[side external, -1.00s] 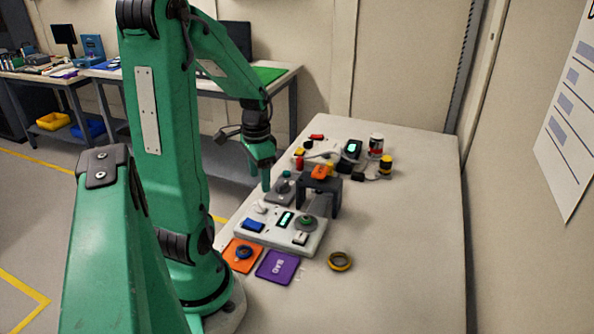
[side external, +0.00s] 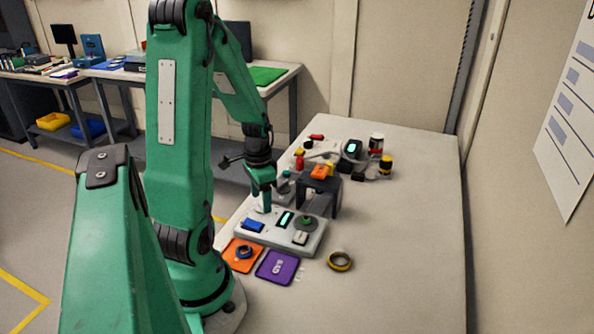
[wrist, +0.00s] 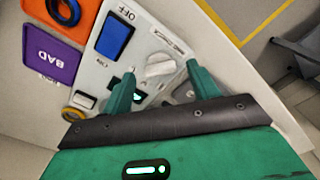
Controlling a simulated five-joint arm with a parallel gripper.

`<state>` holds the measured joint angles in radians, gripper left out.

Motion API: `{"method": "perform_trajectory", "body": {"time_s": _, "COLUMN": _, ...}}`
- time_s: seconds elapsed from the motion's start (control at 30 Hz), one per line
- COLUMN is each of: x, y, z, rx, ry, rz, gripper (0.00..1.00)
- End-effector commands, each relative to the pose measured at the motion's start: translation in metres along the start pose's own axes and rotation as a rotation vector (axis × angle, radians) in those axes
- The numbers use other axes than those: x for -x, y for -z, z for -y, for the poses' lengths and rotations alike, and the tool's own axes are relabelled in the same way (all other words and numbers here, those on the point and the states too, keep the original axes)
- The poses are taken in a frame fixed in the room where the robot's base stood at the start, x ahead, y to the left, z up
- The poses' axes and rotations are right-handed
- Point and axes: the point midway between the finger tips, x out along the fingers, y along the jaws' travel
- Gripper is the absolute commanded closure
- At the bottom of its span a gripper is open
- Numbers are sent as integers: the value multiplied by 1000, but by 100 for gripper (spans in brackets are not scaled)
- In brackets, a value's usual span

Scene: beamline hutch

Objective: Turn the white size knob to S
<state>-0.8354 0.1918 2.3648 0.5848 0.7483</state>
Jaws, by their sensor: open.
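The white size knob (wrist: 160,64) is on the light grey control panel (wrist: 88,72), with its raised grip bar lying roughly crosswise in the wrist view. My gripper (wrist: 161,72) is open, one green finger on each side of the knob. Gaps show between the fingers and the knob, so it is not clasped. In the side external view my gripper (side external: 264,206) is low over the left back part of the panel (side external: 262,236) and largely hides the knob. I cannot read the size letters or tell which one the knob points at.
The panel also carries a blue rocker switch (wrist: 114,36), a small display (side external: 285,219) and a green round knob (side external: 306,223). A dark arch (side external: 334,193) stands close behind. Orange (side external: 230,255) and purple (side external: 276,267) cards lie in front. A yellow-black ring (side external: 340,261) lies right, with clear table beyond.

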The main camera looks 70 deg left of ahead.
Motion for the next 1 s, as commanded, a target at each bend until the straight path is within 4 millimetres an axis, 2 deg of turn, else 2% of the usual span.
{"method": "perform_trajectory", "body": {"time_s": 0.2, "x": -10, "y": 0, "z": 0, "rx": 0, "ry": -1, "rz": 1, "gripper": 40}}
{"method": "perform_trajectory", "body": {"time_s": 0.5, "x": -11, "y": 0, "z": 0, "rx": 0, "ry": 0, "rz": 0, "gripper": 40}}
{"method": "perform_trajectory", "body": {"time_s": 0.73, "x": -11, "y": 0, "z": 0, "rx": 0, "ry": 0, "rz": 0, "gripper": 85}}
{"method": "perform_trajectory", "body": {"time_s": 1.0, "x": -11, "y": 0, "z": 0, "rx": 13, "ry": 0, "rz": 0, "gripper": 85}}
